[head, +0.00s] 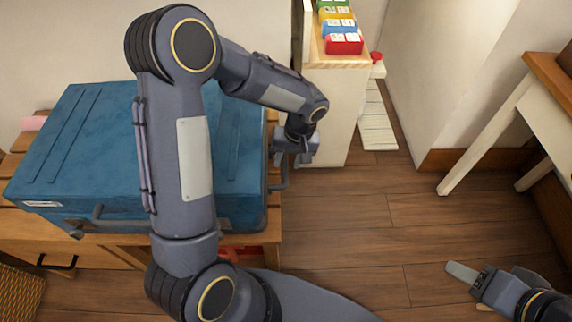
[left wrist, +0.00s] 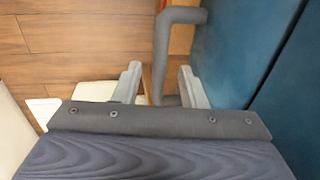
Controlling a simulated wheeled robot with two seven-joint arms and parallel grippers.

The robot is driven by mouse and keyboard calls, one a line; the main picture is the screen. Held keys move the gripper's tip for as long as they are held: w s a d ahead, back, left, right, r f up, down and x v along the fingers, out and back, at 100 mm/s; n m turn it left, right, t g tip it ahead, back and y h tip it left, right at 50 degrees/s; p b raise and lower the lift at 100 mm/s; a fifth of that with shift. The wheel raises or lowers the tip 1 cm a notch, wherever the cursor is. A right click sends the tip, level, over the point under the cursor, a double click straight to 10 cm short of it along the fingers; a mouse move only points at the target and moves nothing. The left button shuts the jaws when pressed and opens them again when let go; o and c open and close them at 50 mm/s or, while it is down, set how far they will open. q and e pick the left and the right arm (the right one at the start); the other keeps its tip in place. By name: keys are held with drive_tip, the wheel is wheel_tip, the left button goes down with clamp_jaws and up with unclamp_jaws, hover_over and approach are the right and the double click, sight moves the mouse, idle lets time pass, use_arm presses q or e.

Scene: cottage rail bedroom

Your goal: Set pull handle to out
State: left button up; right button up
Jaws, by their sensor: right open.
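A blue suitcase (head: 70,135) lies flat on a wooden slatted bench. A grey pull handle (head: 284,178) stands out from its right end. My left gripper (head: 296,160) is at that end, beside the handle. In the left wrist view the handle (left wrist: 162,50) is a bent grey bar, and part of it lies between the two open fingers of my left gripper (left wrist: 160,85). Gaps show on both sides of the bar, so the fingers are not closed on it. My right gripper (head: 466,274) is open and empty over the floor at the lower right.
A white shelf unit (head: 333,115) with coloured boxes (head: 340,28) on top stands just behind my left gripper. A white-legged table (head: 490,135) is at the right. The wooden floor (head: 370,225) between is clear. A wicker basket (head: 18,292) is at the lower left.

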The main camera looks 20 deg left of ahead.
use_arm(q)
drive_tip(key=shift+s+a+f, duration=0.1)
drive_tip(key=shift+a+f, duration=0.1)
drive_tip(key=shift+f, duration=1)
clamp_jaws()
